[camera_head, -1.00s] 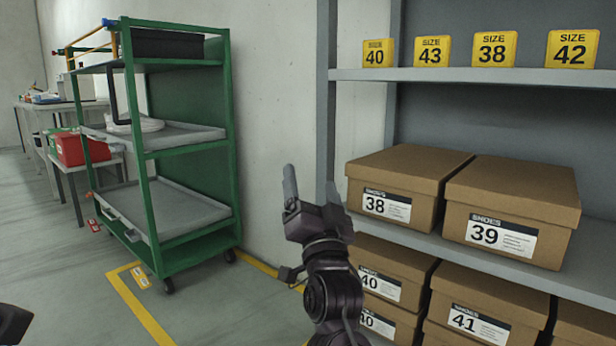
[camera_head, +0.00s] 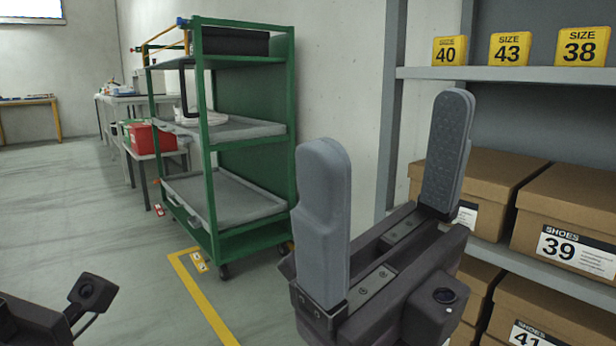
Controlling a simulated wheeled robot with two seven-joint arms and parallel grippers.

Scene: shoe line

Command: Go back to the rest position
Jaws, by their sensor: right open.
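My right gripper (camera_head: 385,185) is large and close in the head view, right of centre. Its two grey fingers stand upright and wide apart, with nothing between them. It is in front of the shoe shelf's left post and covers part of the left shoe box (camera_head: 467,214). At the lower left corner a dark part of my left arm (camera_head: 45,318) shows; its fingers are not in view.
The grey shelf (camera_head: 520,75) at right holds several brown boxes, among them box 39 (camera_head: 575,215), and yellow size signs. A green cart (camera_head: 205,180) stands left of my right gripper. Tables with a red bin (camera_head: 150,138) are behind it. Floor at left is clear.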

